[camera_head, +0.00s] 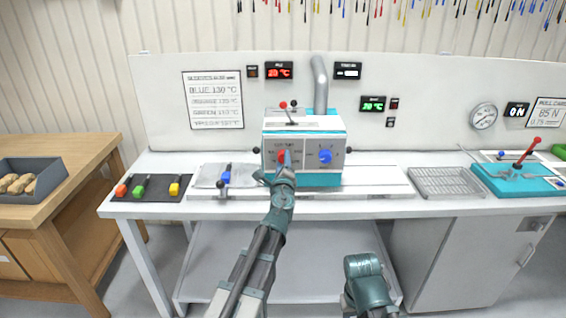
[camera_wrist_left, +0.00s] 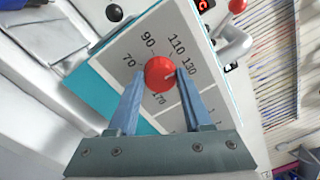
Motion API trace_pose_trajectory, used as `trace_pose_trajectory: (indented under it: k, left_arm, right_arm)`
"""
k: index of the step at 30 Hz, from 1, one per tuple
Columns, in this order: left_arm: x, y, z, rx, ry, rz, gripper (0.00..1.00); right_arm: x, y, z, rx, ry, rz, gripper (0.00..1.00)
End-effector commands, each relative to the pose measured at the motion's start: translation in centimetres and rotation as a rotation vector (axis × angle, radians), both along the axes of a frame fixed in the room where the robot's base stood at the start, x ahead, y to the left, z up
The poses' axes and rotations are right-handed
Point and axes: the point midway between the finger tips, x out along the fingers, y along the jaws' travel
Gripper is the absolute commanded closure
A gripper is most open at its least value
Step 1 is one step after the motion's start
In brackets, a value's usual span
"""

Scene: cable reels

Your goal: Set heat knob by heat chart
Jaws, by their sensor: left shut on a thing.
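The red heat knob (camera_head: 281,157) is on the left of the front panel of the teal and white machine (camera_head: 305,179). My left gripper (camera_head: 285,160) reaches it from below and is shut on it. The left wrist view shows the red knob (camera_wrist_left: 159,74) between my two fingers, with dial numbers 70, 90, 110, 130 and 170 around it. Its white mark points roughly toward 130. The heat chart (camera_head: 213,99) on the back panel has a large line reading BLUE 130 °C; its other lines are too small to read surely. My right arm's end (camera_head: 364,272) is low, its fingers hidden.
A blue knob (camera_head: 325,156) is on the panel's right. A red display (camera_head: 279,71) and a green display (camera_head: 373,104) are on the back panel. Colored-handled tools lie on a dark mat (camera_head: 155,195) at left. A wire rack (camera_head: 446,182) and teal press (camera_head: 510,181) stand right.

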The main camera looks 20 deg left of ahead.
Motion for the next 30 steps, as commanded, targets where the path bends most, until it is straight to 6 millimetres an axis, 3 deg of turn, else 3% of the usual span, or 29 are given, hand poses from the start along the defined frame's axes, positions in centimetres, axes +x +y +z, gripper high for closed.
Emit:
trace_pose_trajectory:
  k: [15,30]
  left_arm:
    - [-0.12,-0.15,0.04,0.312,0.090,-0.004,1.00]
    - [-0.15,-0.18,0.01,0.372,0.107,-0.003,1.00]
  right_arm:
    - [0.00,0.01,0.25,0.000,0.000,0.000,0.50]
    - [0.00,0.00,0.28,0.000,0.000,0.000,0.50]
